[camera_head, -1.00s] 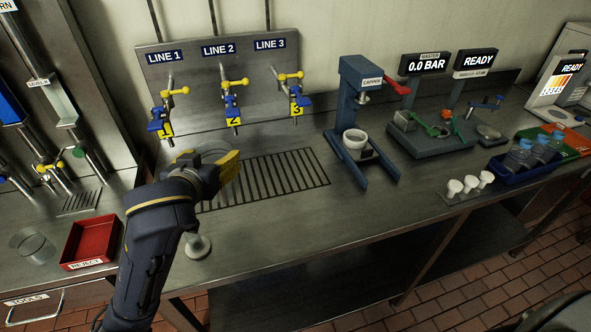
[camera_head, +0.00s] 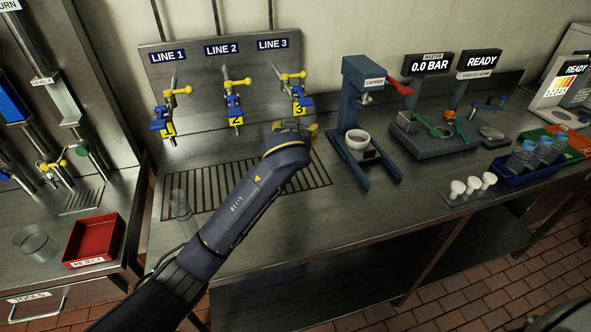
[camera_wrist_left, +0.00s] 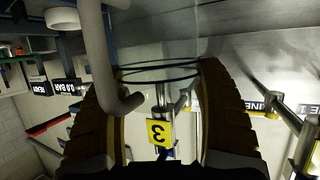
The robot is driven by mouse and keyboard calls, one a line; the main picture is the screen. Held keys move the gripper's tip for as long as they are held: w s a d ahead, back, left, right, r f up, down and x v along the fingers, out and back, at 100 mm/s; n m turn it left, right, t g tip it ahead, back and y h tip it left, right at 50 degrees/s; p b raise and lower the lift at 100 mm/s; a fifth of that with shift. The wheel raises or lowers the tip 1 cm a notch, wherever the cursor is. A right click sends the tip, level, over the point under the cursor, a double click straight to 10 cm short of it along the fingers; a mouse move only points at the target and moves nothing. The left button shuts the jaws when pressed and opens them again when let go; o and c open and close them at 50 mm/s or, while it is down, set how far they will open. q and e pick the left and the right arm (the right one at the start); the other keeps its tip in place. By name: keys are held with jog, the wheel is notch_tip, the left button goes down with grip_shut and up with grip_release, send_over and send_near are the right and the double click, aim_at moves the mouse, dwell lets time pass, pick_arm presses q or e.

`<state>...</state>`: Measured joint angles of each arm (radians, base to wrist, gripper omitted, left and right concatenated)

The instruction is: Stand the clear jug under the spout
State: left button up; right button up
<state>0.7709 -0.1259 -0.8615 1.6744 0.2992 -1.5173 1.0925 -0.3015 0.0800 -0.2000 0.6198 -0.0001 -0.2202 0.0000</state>
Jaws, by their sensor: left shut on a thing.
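My left gripper (camera_head: 308,128) is low in front of the Line 3 valve (camera_head: 297,92), over the right part of the drain grate. In the left wrist view its two fingers (camera_wrist_left: 162,95) are closed on the sides of a clear round vessel, the clear jug (camera_wrist_left: 160,70), whose dark ring lines show between them. In the head view the jug is hidden behind the gripper and arm. The yellow "3" tag (camera_wrist_left: 158,133) shows beyond the jug. A grey bent tube (camera_wrist_left: 100,60) crosses in front of one finger; I cannot tell whether it touches the jug. My right gripper is out of view.
Line 1 (camera_head: 165,115) and Line 2 (camera_head: 234,105) valves hang to the left. The capper (camera_head: 354,100) stands close on the right with a white cup (camera_head: 357,140). Another clear vessel (camera_head: 181,208) stands at the grate's left, partly behind my arm. The red reject tray (camera_head: 118,240) is further left.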

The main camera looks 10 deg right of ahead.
pick_arm(q)
jog(key=shift+w+d+f, duration=0.15)
jog(key=shift+w+f, duration=0.1)
jog(key=shift+f, duration=0.8)
jog(key=shift+w+d+f, duration=0.1)
jog(key=shift+w+f, duration=0.2)
jog(key=shift+f, duration=0.8)
jog(key=shift+w+d+f, duration=0.15)
jog(key=shift+w+f, duration=0.1)
jog(key=shift+f, duration=0.8)
jog(key=shift+f, duration=0.1)
jog(key=o, duration=1.6)
jog(key=shift+s, duration=0.15)
jog(key=v, duration=1.2)
jog(key=shift+r, duration=0.2)
